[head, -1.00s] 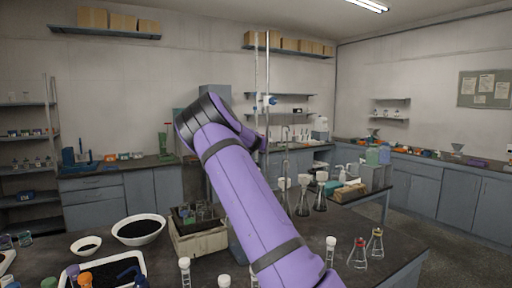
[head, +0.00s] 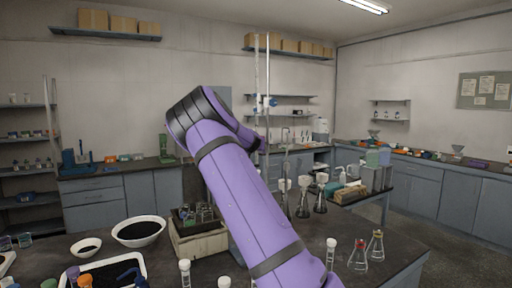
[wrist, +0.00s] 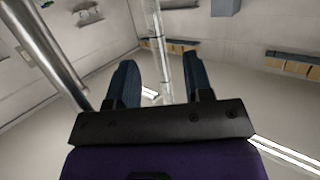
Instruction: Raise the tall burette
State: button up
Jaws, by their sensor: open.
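The tall burette (wrist: 160,45) is a clear, marked glass tube. In the wrist view it runs between the two dark fingers of my gripper (wrist: 162,85), which is open; a gap shows beside the tube. A thick shiny metal rod (wrist: 42,45) stands left of the fingers. In the head view the burette (head: 257,65) stands upright close beside a thin rod (head: 267,65). A blue-and-white clamp (head: 266,102) is at mid height. My purple arm hides the gripper in the head view.
Flasks (head: 303,205) stand right of my arm on the dark bench. A beige box with a rack (head: 198,245), a white bowl (head: 139,230) and a white tray (head: 140,262) are to the left. More flasks (head: 358,258) stand at the bench's right front.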

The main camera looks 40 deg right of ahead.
jog(key=s+a+r, duration=0.5)
jog(key=a+r, duration=0.1)
jog(key=r, duration=0.3)
dwell(0.5)
dwell(0.4)
jog(key=s+a+f+g+y, duration=0.2)
jog(key=s+a+f+y, duration=0.4)
jog(key=s, duration=0.4)
jog(key=s+a+f+n+y, duration=0.1)
jog(key=s+a+n+y, duration=0.1)
jog(key=s+a, duration=0.9)
jog(key=s+a+f+n+g+y, duration=0.1)
jog(key=s+a+n, duration=0.3)
jog(key=s+a, duration=0.7)
jog(key=s+a+f+n+g+y, duration=0.1)
jog(key=s+a+n, duration=0.3)
jog(key=s+a, duration=0.7)
jog(key=shift+f+y, duration=0.7)
jog(key=shift+y, duration=0.2)
